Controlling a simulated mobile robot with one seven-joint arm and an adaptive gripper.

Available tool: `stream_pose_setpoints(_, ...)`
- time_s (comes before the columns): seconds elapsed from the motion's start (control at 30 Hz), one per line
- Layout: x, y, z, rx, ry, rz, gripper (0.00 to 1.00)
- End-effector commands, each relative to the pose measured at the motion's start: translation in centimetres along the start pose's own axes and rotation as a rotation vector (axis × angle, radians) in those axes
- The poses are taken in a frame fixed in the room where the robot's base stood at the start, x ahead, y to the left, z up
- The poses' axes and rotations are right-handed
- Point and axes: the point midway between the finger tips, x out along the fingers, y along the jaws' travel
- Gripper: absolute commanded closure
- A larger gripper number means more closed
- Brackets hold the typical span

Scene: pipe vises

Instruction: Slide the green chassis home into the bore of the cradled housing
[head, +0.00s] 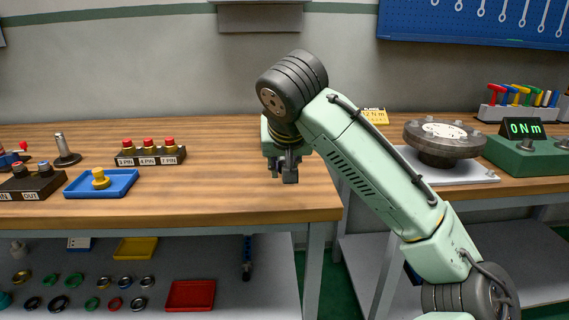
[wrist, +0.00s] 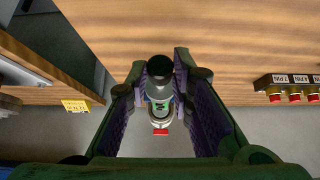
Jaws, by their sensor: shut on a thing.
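My gripper (head: 287,172) hangs above the front right part of the left bench. In the wrist view its two fingers (wrist: 160,78) are closed around a slim part between their tips, seemingly the green chassis (wrist: 159,104). In the head view the held part is too small and dark to make out. I cannot make out the cradled housing or its bore in either view.
A blue tray (head: 118,190) with a yellow part, an IN/OUT block (head: 33,183) and a pin block (head: 150,154) stand on the left bench. A gap separates it from the right bench, which has a round grey fixture (head: 443,139) and a torque display (head: 523,129). Bare wood surrounds my gripper.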

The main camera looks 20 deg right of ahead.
Motion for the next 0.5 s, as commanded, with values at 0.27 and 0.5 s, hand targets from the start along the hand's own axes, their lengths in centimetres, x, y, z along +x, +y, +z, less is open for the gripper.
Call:
stream_pose_setpoints(0.27,0.66,-0.04,-0.84,-0.001,-0.001,-0.001,1.00)
stream_pose_setpoints(0.5,0.77,-0.03,-0.90,-0.001,0.000,0.000,1.00)
